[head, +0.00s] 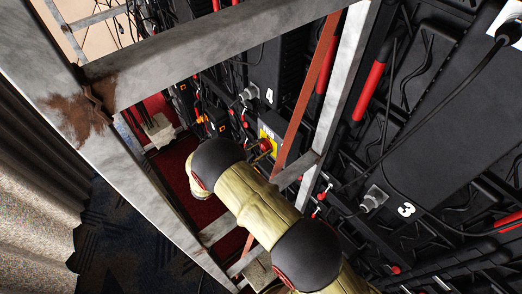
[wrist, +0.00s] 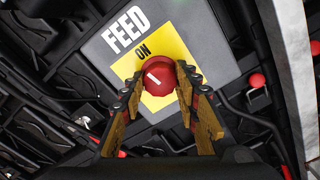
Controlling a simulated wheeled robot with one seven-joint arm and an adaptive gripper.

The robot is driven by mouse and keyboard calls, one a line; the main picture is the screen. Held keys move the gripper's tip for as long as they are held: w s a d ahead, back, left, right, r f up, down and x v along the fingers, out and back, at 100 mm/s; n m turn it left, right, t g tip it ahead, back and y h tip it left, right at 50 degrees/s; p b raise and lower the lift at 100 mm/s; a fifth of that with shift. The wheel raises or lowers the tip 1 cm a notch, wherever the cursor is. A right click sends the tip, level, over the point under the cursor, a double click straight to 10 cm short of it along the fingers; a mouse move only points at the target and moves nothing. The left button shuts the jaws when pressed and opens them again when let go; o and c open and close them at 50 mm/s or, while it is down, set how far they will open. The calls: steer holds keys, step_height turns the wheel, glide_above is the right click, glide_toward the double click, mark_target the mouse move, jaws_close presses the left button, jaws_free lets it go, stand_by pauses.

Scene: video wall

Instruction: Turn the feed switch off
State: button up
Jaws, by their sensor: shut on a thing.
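The feed switch is a red round knob (wrist: 157,76) on a yellow plate (wrist: 126,67) set in a grey panel. The panel reads FEED, and ON is printed above the knob. A short white line on the knob's face runs slantwise, its upper end towards the left. My gripper (wrist: 160,84) has one finger on each side of the knob and is shut on it. In the head view the red knob (head: 265,145) and yellow plate show just beyond my wrist; the fingers are mostly hidden there by my arm.
Grey metal frame bars (head: 217,40) surround the opening that my arm passes through. Black video panels numbered 4 (head: 270,96) and 3 (head: 407,209), with cables and red handles, fill the right side. A curtain (head: 35,215) hangs at left.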

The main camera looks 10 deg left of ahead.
steer(key=n+b, duration=0.1)
steer(key=n, duration=0.2)
steer(key=shift+f+n+b, duration=0.1)
steer(key=shift+n+b, duration=0.2)
steer(key=shift+b, duration=0.1)
steer(key=n, duration=0.3)
steer(key=shift+n+b, duration=0.3)
steer(key=shift+b, duration=0.05)
steer(key=n, duration=0.4)
steer(key=shift+n, duration=2.2)
steer(key=o, duration=1.2)
steer(key=shift+c, duration=0.2)
